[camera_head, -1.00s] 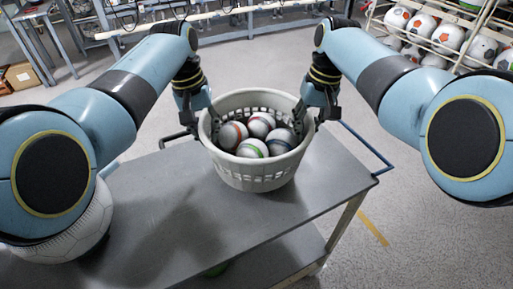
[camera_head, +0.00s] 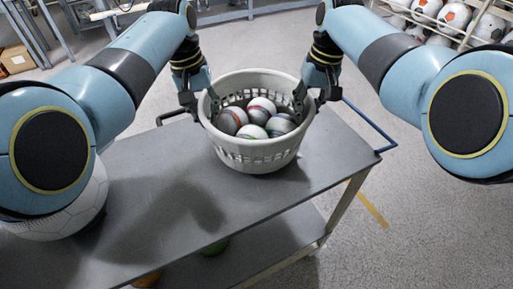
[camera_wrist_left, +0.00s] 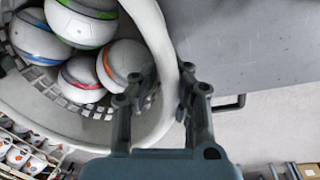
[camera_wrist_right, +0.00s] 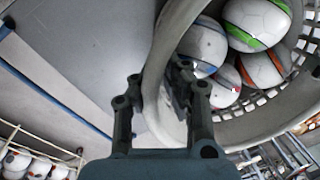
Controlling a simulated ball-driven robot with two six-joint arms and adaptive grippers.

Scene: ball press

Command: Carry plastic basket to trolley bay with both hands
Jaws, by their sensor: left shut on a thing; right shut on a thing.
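The white plastic basket (camera_head: 255,153) is upright over the far right part of the grey trolley top (camera_head: 130,230). I cannot tell whether its base touches the top. Several grey-and-white balls (camera_head: 253,132) with coloured stripes lie in it. My left gripper (camera_head: 198,106) is shut on the left rim, and my right gripper (camera_head: 308,100) is shut on the right rim. In the left wrist view, the fingers (camera_wrist_left: 158,95) straddle the basket wall (camera_wrist_left: 152,30). In the right wrist view, the fingers (camera_wrist_right: 162,95) do the same on the other side.
A large white ball (camera_head: 70,215) sits at the left of the trolley top. A green ball (camera_head: 215,247) and an orange ball (camera_head: 146,279) lie on the lower shelf. A blue handle (camera_head: 372,125) is at the right end. A rack of footballs (camera_head: 450,17) stands behind right; floor to the right is clear.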

